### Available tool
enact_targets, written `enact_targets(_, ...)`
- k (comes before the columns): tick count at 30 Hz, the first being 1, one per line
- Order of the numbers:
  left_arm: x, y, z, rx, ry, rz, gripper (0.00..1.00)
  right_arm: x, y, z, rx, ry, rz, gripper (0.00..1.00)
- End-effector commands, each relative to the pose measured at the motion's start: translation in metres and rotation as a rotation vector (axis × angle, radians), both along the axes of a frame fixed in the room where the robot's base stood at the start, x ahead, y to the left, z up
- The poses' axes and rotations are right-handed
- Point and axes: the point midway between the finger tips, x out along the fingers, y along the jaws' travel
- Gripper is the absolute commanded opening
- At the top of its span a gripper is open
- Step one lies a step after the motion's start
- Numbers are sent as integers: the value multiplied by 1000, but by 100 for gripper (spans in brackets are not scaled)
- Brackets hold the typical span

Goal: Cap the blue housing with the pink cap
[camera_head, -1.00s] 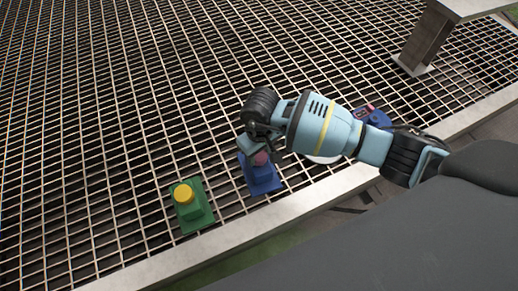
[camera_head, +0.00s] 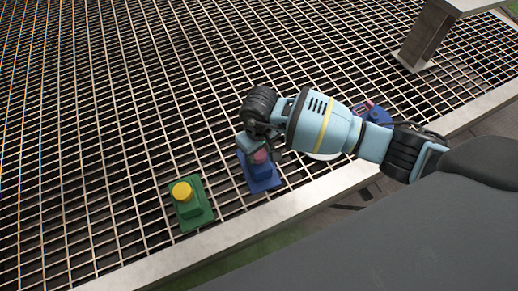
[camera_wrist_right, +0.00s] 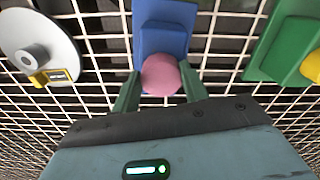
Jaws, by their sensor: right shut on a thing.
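The blue housing (camera_head: 263,181) stands on the metal grating near its front edge; it also shows at the top middle of the right wrist view (camera_wrist_right: 162,35). The pink cap (camera_wrist_right: 160,75) is a round piece between the two fingertips of my right gripper (camera_wrist_right: 160,88). In the head view the cap (camera_head: 261,156) shows at the upper part of the housing, under the gripper. My right gripper is shut on the cap. The cap overlaps the housing in both views; whether it is seated or just above cannot be told. My left gripper is not in view.
A green housing with a yellow cap (camera_head: 183,192) stands to the left. A white disc with a grey hub (camera_wrist_right: 35,55) lies on the other side, partly behind my arm in the head view. Another blue thing (camera_head: 377,113) and a post (camera_head: 424,45) stand further right. The grating beyond is clear.

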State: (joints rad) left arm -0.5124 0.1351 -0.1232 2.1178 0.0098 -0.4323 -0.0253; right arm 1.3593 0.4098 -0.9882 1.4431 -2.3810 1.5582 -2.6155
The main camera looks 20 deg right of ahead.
Motion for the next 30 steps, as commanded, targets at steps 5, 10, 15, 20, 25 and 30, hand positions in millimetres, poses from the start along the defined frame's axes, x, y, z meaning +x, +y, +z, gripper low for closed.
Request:
enact_targets(5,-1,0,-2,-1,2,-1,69,0,0,-3,0,0,0,45)
enact_targets(10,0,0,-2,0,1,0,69,0,0,-2,0,0,0,67)
enact_targets(15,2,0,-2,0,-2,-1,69,0,0,-2,0,0,0,69)
enact_targets(20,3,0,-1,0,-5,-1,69,0,0,1,0,-1,0,69)
enact_targets(25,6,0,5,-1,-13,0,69,2,0,22,1,-6,1,69)
enact_targets(30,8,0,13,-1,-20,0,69,1,0,50,-1,-5,1,69)
